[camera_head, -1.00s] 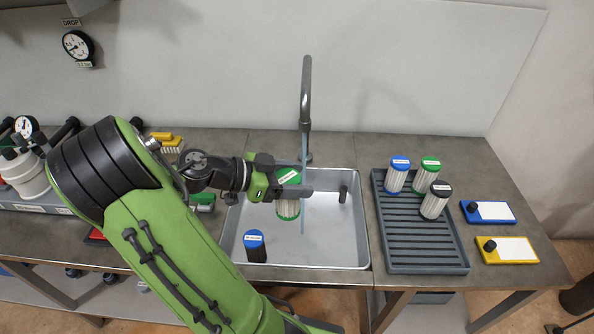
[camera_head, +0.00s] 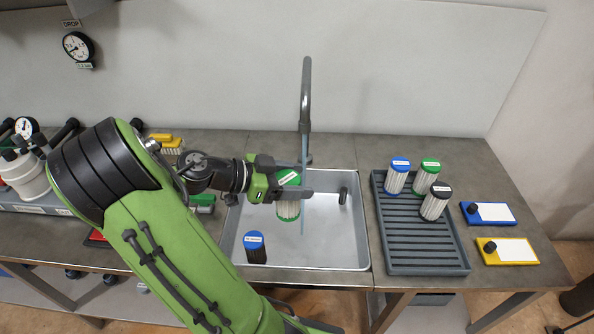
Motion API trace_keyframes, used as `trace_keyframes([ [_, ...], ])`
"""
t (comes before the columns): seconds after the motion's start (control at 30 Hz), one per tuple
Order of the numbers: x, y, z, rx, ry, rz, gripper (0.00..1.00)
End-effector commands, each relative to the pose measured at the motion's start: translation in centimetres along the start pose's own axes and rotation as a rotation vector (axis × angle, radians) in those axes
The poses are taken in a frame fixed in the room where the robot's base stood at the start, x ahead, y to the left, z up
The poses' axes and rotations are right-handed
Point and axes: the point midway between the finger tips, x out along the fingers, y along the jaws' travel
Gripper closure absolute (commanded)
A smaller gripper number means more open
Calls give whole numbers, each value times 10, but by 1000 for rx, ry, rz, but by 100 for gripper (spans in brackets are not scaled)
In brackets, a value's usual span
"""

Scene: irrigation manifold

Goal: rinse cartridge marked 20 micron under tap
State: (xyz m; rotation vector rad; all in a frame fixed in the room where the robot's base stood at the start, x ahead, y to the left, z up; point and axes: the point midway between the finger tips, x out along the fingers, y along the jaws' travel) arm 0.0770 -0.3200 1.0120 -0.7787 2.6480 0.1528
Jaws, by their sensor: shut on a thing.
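My gripper (camera_head: 290,191) is shut on a green-capped cartridge (camera_head: 288,210) and holds it over the sink (camera_head: 325,258). The cartridge has a white pleated body and a white label on its cap, too small to read. The tap (camera_head: 306,95) rises behind the sink. A thin bluish stream of water (camera_head: 303,215) falls from it beside the cartridge's right side; I cannot tell whether it touches. A blue-capped cartridge (camera_head: 255,247) with a dark body stands in the sink's front left.
A grey ribbed rack (camera_head: 425,255) right of the sink holds blue-, green- and black-capped cartridges at its back. A dark post (camera_head: 343,195) stands in the sink. The rack's front is clear.

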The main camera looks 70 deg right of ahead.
Motion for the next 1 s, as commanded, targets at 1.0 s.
trace_keyframes([
  [1.0, -45, 38, -25, 1, 0, 0, 69],
])
